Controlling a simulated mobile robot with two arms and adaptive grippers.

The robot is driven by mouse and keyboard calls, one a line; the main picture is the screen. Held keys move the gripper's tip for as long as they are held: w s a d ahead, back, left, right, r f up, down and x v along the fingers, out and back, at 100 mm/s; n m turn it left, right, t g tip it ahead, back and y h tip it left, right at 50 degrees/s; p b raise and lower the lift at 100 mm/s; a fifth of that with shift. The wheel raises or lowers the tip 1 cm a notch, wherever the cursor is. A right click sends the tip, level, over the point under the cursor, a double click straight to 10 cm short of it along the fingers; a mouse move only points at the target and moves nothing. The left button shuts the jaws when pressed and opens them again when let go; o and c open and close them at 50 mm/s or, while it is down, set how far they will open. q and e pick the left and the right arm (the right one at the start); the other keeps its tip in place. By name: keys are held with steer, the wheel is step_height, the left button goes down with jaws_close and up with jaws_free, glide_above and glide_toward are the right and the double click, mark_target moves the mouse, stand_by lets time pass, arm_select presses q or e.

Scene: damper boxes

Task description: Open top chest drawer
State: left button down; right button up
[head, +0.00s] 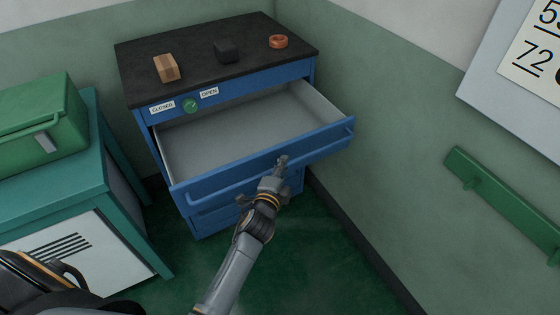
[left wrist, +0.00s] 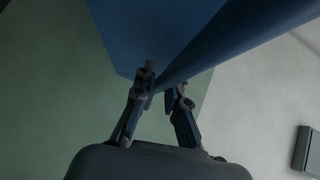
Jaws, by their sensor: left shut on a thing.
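The blue chest (head: 163,134) stands in the corner with its top drawer (head: 225,180) pulled well out. The drawer's grey interior is empty where I can see it. My left gripper (head: 282,160) is at the right part of the drawer front, shut on the drawer's handle bar. The left wrist view shows its two fingers (left wrist: 165,90) on either side of the blue handle bar (left wrist: 215,45). Lower drawers show below, partly hidden by my arm. My right gripper is not in view.
On the chest's black top (head: 200,50) lie a brown box (head: 166,68), a dark block (head: 226,50) and an orange ring (head: 278,41). A teal cabinet with a green case (head: 40,115) stands at left. A green wall rail (head: 500,200) is at right.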

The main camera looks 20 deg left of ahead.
arm_select(q)
steer(key=c, duration=1.5)
jaws_free()
steer(key=shift+o, duration=0.7)
steer(key=s+r, duration=0.1)
steer(key=s, duration=1.1)
steer(key=shift+d+r, duration=0.3)
steer(key=shift+d, duration=0.1)
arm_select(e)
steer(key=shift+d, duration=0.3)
